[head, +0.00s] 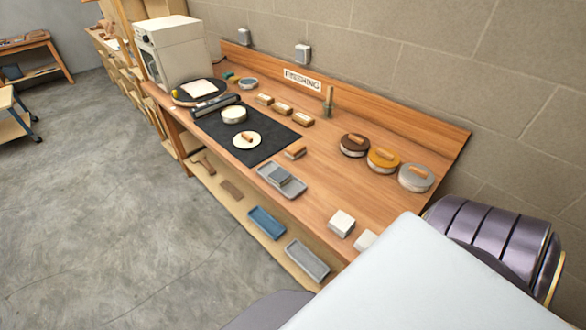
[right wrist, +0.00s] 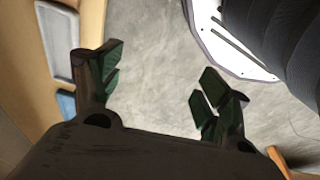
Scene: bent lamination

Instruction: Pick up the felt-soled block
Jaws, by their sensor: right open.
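A small wooden block (head: 295,152) with a darker underside lies on the workbench (head: 345,190), just off the right corner of the black mat. Three similar wooden blocks stand in a row behind the mat: one (head: 265,99), another (head: 282,109) and a third (head: 303,119). Their soles are too small to make out, so I cannot tell for sure which is felt-soled. My right gripper (right wrist: 163,88) is open and empty in the right wrist view, with grey floor behind its fingers, away from all the blocks. My left gripper is not in view.
The black mat (head: 218,125) holds round white pieces. A grey tray (head: 281,182) and a white block (head: 341,223) sit near the front edge. A lower shelf holds trays.

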